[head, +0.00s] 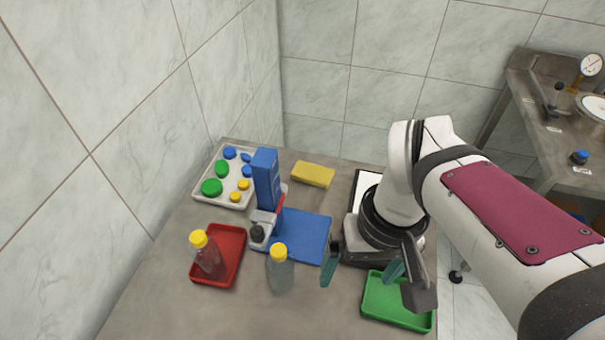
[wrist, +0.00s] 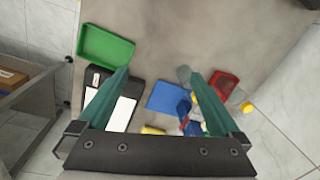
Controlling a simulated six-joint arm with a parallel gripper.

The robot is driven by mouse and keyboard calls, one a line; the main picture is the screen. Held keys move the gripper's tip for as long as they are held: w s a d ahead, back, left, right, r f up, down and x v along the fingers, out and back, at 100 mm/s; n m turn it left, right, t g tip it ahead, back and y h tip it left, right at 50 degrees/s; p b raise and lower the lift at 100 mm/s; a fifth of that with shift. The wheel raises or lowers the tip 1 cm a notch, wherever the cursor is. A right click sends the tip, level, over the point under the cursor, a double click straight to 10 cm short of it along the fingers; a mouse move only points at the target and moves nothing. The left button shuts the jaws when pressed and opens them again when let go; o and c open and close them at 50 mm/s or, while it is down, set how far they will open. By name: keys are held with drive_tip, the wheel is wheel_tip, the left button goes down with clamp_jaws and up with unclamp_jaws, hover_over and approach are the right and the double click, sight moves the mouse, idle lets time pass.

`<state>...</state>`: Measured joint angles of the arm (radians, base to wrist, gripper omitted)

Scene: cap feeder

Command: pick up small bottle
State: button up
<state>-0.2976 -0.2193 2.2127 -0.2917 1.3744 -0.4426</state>
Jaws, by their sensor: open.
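Two clear bottles with yellow caps stand on the left part of the bench; I cannot tell for sure which is the small one. One bottle (head: 281,274) stands upright on bare bench in front of the blue mat. The other bottle (head: 208,260) stands in the red tray (head: 233,270). My gripper (head: 362,270) is open and empty, above the bench, to the right of both bottles and close to the green tray (head: 398,321). In the wrist view, the nearer bottle (wrist: 184,74) is partly hidden by the right finger of my gripper (wrist: 157,73).
A blue capping device (head: 267,180) stands on the blue mat (head: 306,236) behind the bottles. A white tray (head: 212,202) holds several blue, green and yellow caps. A yellow sponge (head: 313,174) lies at the back. Bare bench lies in front of the nearer bottle.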

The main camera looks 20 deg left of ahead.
drive_tip(key=w+a+n, duration=0.4)
drive_tip(key=a+n, duration=0.2)
drive_tip(key=a, duration=0.1)
drive_tip(key=n+h, duration=0.1)
drive_tip(key=n, duration=0.5)
hover_over(280, 262)
drive_tip(key=w, duration=0.2)
drive_tip(key=f, duration=1.7)
drive_tip(key=shift+s+a, duration=0.3)
drive_tip(key=shift+s, duration=0.1)
clamp_jaws()
